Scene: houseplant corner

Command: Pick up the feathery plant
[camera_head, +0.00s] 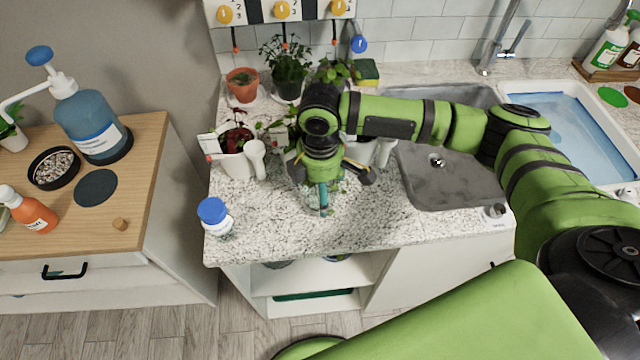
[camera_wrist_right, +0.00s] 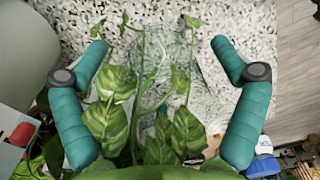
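The plant with the finest, most divided green leaves (camera_head: 286,58) stands in a dark pot (camera_head: 287,89) at the back of the counter, against the tiled wall. My right gripper (camera_head: 326,186) is far from it, pointing down over the counter's front part. In the right wrist view my right gripper (camera_wrist_right: 162,52) has its two teal fingers spread wide. Variegated broad leaves (camera_wrist_right: 110,125) and thin stems show between and below the fingers, over a clear glass-like vessel (camera_wrist_right: 170,80). I see no finger closed on them. My left gripper is not in view.
A terracotta pot (camera_head: 243,90) stands left of the dark pot. A red-leaved plant (camera_head: 236,138) in a white pot stands nearer, beside my right gripper. A blue-capped bottle (camera_head: 214,216) is near the counter's front left. The sink (camera_head: 450,180) lies to the right.

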